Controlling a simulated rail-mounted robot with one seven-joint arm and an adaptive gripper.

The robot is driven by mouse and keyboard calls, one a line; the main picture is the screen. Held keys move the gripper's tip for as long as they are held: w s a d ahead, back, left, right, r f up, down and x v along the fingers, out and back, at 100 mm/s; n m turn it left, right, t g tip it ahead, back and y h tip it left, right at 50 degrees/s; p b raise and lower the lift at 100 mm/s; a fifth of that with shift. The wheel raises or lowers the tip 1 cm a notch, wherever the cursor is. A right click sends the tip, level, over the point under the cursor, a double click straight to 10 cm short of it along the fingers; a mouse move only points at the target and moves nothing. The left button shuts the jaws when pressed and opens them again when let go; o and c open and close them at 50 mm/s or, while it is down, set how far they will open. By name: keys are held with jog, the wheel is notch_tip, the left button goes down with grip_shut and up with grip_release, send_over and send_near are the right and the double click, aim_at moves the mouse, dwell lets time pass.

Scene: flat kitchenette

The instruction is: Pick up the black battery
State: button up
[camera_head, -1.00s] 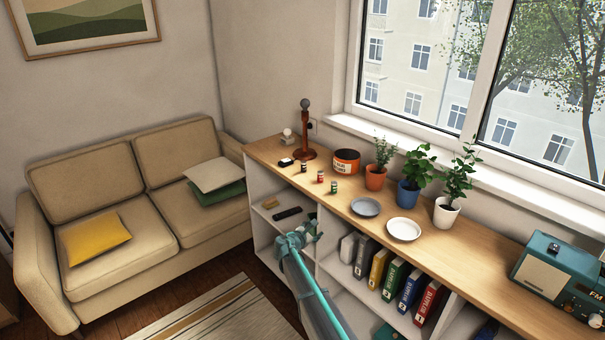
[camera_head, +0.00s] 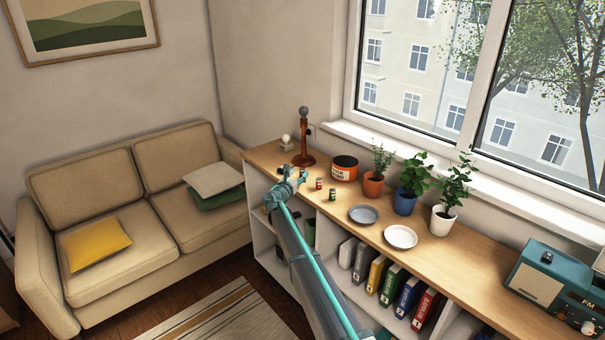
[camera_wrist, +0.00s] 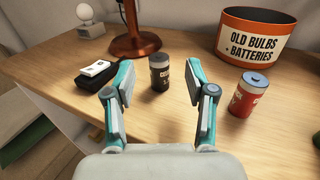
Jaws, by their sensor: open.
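The black battery (camera_wrist: 160,73) stands upright on the wooden shelf top in the wrist view. It is beyond and between the two open fingers of my gripper (camera_wrist: 156,96), apart from both. In the head view my gripper (camera_head: 290,180) is over the left part of the shelf top, and the arm hides the black battery there. A red battery (camera_wrist: 247,94) stands to the right of my fingers in the wrist view; it also shows in the head view (camera_head: 319,184).
An orange bin (camera_wrist: 257,38) labelled "OLD BULBS + BATTERIES" stands behind the red battery. A lamp base (camera_wrist: 135,45) is behind the black battery. A black box (camera_wrist: 103,76) lies close left. A green battery (camera_head: 332,194) and plates (camera_head: 400,237) are further right.

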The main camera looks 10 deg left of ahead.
aim_at(302, 169)
jog(key=p+x, duration=0.2)
jog(key=x, duration=0.3)
jog(key=shift+w, duration=0.15)
grip_shut()
